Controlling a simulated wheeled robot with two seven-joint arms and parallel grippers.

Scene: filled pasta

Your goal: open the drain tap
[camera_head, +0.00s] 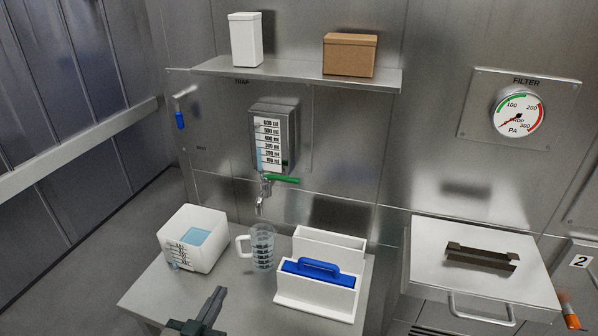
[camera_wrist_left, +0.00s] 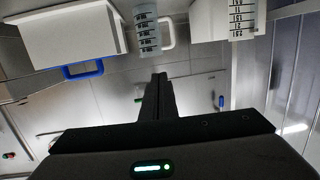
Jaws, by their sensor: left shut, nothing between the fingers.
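The drain tap (camera_head: 262,195) hangs under the grey trap box (camera_head: 289,137) on the steel wall. Its green lever (camera_head: 284,180) points sideways to the right, and its metal spout points down. A clear measuring jug (camera_head: 263,246) with a white handle stands on the table below the spout; it also shows in the wrist view (camera_wrist_left: 147,38). My left gripper (camera_head: 217,294) is shut and empty, low at the front of the table, well below and apart from the tap. In the wrist view its dark fingers (camera_wrist_left: 158,84) lie together. My right gripper is not in view.
On the table (camera_head: 145,297) stand a white container (camera_head: 185,252) of blue liquid and a white holder (camera_head: 318,303) with a blue-handled item (camera_head: 313,270). A shelf (camera_head: 290,74) juts out above the trap. A blue-handled valve (camera_head: 180,119) is at the wall's left.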

